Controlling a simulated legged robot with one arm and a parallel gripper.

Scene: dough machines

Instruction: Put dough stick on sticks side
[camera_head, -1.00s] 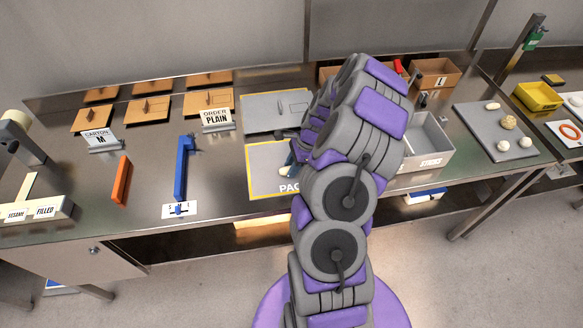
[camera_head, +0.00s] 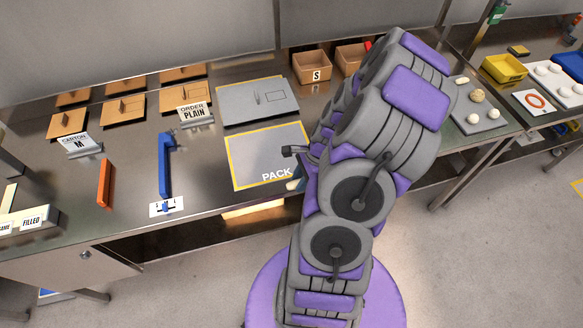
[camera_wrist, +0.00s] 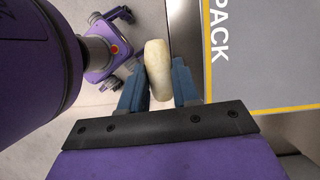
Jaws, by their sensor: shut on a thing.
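A pale dough stick (camera_wrist: 158,65) stands out between the two blue fingers of my gripper (camera_wrist: 156,88) in the wrist view. My gripper is shut on it, with the floor and the table's front edge beyond. In the head view my arm hides most of the gripper (camera_head: 295,183), which is just right of the PACK area's front corner. The bin labelled STICKS is hidden behind my arm now; it showed to the right of the arm earlier.
The yellow-edged PACK area (camera_head: 262,150) is empty, with a grey flat carton (camera_head: 235,103) behind it. A blue lever (camera_head: 164,165) and an orange bar (camera_head: 105,183) are left. Brown S box (camera_head: 311,68) stands behind; a dough tray (camera_head: 490,119) is right.

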